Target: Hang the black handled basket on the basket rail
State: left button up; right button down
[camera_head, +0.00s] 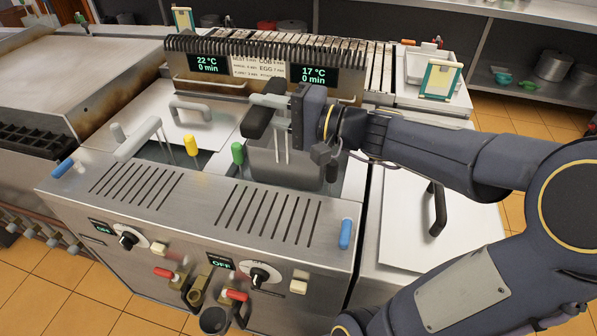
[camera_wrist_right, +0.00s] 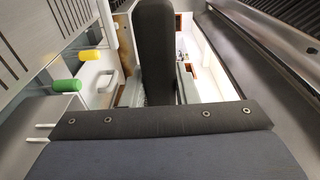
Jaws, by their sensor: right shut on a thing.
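The black basket handle (camera_head: 258,118) is over the right-hand well of the fryer. My right gripper (camera_head: 276,104) is at this handle and shut on it. In the right wrist view the black handle (camera_wrist_right: 157,50) stands between the fingers. The grey basket body (camera_head: 290,165) seems to hang below the gripper at the well; its lower part is hidden. A thin metal bar (camera_head: 205,84) under the displays at the back looks like the basket rail; its right part is hidden by my gripper. My left gripper is not in view.
A grey-handled basket (camera_head: 137,138) sits at the left well. Yellow (camera_head: 191,145) and green (camera_head: 237,152) knobs stand near the wells. A slatted rack (camera_head: 300,48) runs behind the displays. A white lid with a black handle (camera_head: 437,208) lies right of the fryer.

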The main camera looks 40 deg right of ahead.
jog(key=shift+w+d+b, duration=0.75)
jog(key=shift+w+d, duration=0.4)
jog(key=shift+d, duration=0.1)
notch_tip(320, 180, down, 3)
jog(key=b, duration=0.3)
dwell(0.5)
jog(key=shift+r, duration=0.1)
